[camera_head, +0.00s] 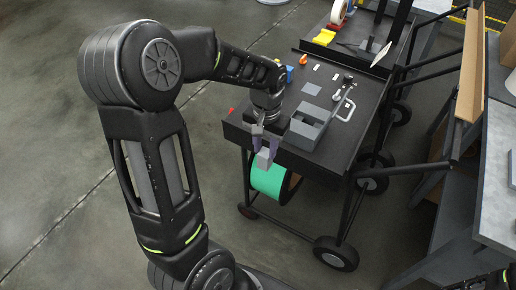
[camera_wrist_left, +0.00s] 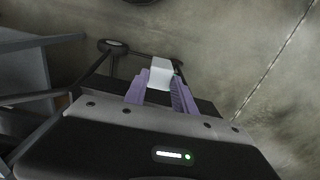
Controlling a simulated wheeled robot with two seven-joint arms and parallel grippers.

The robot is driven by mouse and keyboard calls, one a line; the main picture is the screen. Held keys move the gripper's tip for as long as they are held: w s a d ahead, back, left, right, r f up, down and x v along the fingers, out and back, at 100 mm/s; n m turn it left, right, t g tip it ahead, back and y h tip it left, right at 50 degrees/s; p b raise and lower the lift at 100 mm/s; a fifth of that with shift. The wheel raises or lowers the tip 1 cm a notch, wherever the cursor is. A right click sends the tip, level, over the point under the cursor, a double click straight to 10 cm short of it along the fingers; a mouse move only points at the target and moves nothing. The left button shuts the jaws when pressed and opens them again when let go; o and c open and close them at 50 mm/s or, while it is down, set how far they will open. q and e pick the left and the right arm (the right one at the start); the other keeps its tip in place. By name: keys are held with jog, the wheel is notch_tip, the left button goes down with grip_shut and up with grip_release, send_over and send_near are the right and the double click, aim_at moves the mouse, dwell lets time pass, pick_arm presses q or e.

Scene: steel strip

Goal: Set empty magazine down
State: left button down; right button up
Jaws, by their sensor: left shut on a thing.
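My left gripper (camera_head: 264,146) is at the near edge of the black cart top, its purple fingers pointing down. It is shut on a small light-grey block, the magazine (camera_head: 265,158). In the head view the magazine hangs at the cart's near edge, in front of a green roll. In the left wrist view the magazine (camera_wrist_left: 161,74) shows pale between the two purple fingers (camera_wrist_left: 160,90). Whether it touches the cart cannot be told.
The black cart (camera_head: 335,150) carries a grey open box (camera_head: 309,127) right of my gripper, with small parts and a handle (camera_head: 346,110) behind it. A green roll (camera_head: 269,180) hangs under the near edge. A grey-topped table (camera_head: 497,190) stands at the right.

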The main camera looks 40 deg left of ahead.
pick_arm(q)
jog(key=w+d+f+m+b, duration=0.1)
jog(key=w+d+f+b, duration=0.1)
jog(key=d+f, duration=0.4)
jog(key=w+d+f+b, duration=0.1)
jog(key=w+d+f, duration=0.2)
jog(key=d+f, duration=0.4)
notch_tip(320, 180, down, 3)
jog(key=shift+w+r+m+b, duration=0.1)
jog(key=shift+w+m+b, duration=0.15)
jog(key=shift+m+b, duration=0.15)
